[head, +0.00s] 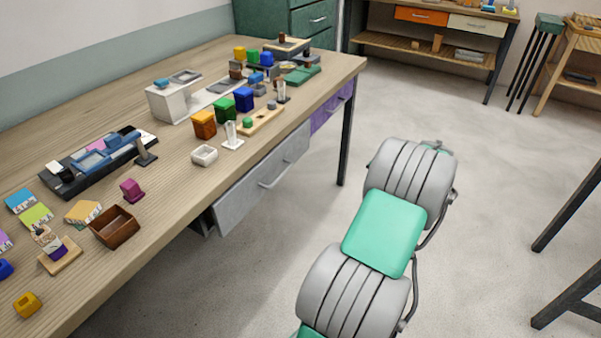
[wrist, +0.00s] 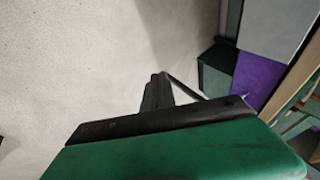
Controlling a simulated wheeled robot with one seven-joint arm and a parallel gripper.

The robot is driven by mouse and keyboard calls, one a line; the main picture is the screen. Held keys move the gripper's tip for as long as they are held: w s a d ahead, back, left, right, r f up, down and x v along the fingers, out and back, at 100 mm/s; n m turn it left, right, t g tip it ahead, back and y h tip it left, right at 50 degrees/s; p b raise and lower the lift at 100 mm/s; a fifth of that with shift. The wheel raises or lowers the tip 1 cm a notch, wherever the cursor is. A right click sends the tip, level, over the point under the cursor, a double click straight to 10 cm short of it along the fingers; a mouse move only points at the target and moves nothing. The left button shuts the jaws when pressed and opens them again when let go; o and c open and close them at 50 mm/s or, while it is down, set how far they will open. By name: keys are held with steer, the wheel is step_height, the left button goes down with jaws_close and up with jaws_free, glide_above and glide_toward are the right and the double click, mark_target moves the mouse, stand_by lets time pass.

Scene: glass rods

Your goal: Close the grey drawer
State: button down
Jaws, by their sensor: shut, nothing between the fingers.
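My gripper (wrist: 157,82) is shut and empty, with dark fingers over bare floor, left of and apart from these panels. In the head view my arm reaches out over the floor to the right of the drawer, and the gripper itself is hidden.
A purple drawer (head: 332,106) sits beyond the grey one and also shows in the wrist view (wrist: 257,80). The workbench (head: 180,185) carries several jars, boxes and small tools. A green cabinet (head: 312,20) stands past its far end.

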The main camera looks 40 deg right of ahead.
steer(key=w+a+r+n+t+y, duration=0.1)
steer(key=w+a+r+t+y, duration=0.1)
steer(key=w+a+r+y, duration=0.3)
steer(key=w+a+r+n+t+y, duration=0.1)
steer(key=w+a+r+t, duration=0.15)
steer(key=a, duration=0.45)
steer(key=w+r+b+x, duration=0.1)
steer(key=b+x, duration=0.1)
steer(key=x, duration=0.9)
steer(key=shift+w+g+h, duration=0.3)
steer(key=shift+g, duration=0.15)
steer(key=shift+f, duration=0.1)
steer(key=shift+w+a+p, duration=0.25)
steer(key=shift+w+p, duration=0.15)
steer(key=shift+w, duration=0.55)
steer(key=shift+w+a+p, duration=0.25)
steer(key=shift+w+p, duration=0.15)
steer(key=shift+w, duration=0.6)
